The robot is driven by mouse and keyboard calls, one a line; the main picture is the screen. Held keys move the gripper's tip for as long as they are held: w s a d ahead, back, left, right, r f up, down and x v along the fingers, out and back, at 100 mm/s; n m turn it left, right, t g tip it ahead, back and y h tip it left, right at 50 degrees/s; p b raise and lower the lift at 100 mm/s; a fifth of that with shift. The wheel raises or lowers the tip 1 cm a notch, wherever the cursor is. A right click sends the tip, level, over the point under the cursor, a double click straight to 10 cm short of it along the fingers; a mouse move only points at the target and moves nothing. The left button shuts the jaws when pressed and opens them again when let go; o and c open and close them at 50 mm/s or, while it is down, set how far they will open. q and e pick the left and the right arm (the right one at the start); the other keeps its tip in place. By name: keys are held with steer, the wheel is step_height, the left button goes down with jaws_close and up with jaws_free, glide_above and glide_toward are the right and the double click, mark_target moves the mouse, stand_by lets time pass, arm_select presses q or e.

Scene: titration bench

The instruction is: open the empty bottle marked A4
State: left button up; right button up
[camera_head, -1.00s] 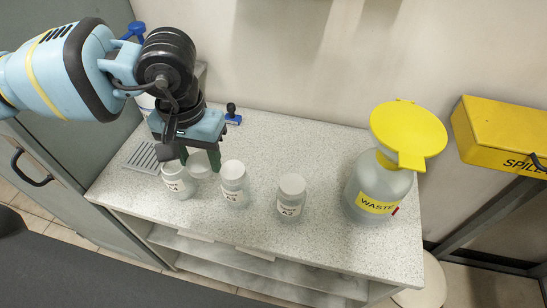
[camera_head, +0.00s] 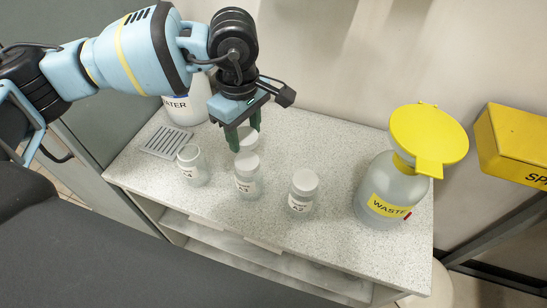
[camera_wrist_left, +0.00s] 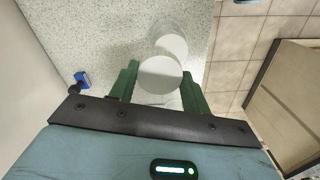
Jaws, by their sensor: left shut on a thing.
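The glass bottle marked A4 (camera_head: 192,168) stands upright on the speckled bench at the left of the row of bottles. Its top looks like an open rim, without the solid white lid its neighbours have. My left gripper (camera_head: 243,136) is to the right of A4 and behind bottle A3 (camera_head: 247,180). It is shut on a round white cap (camera_head: 249,141), held between the green fingers. In the left wrist view the cap (camera_wrist_left: 160,76) fills the gap between the fingertips. A3's white lid (camera_wrist_left: 172,45) shows just beyond it. My right gripper is out of view.
Capped bottle A2 (camera_head: 301,195) stands right of A3. A waste bottle (camera_head: 392,190) with a yellow funnel stands farther right. A large water bottle (camera_head: 183,112) and a slotted grey plate (camera_head: 168,143) are at back left. The bench between A2 and the waste bottle is clear.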

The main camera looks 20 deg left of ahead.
arm_select(q)
steer(key=n, duration=0.2)
steer(key=w+d+n, duration=0.1)
steer(key=n, duration=0.1)
steer(key=w+n, duration=0.1)
steer(key=n, duration=0.1)
steer(key=shift+d+f, duration=0.15)
steer(key=shift+f, duration=0.25)
steer(key=n, duration=2.9)
glide_above(280, 170)
step_height(280, 170, down, 6)
steer(key=shift+r, duration=0.15)
steer(key=shift+f, duration=5)
steer(key=shift+f, duration=0.15)
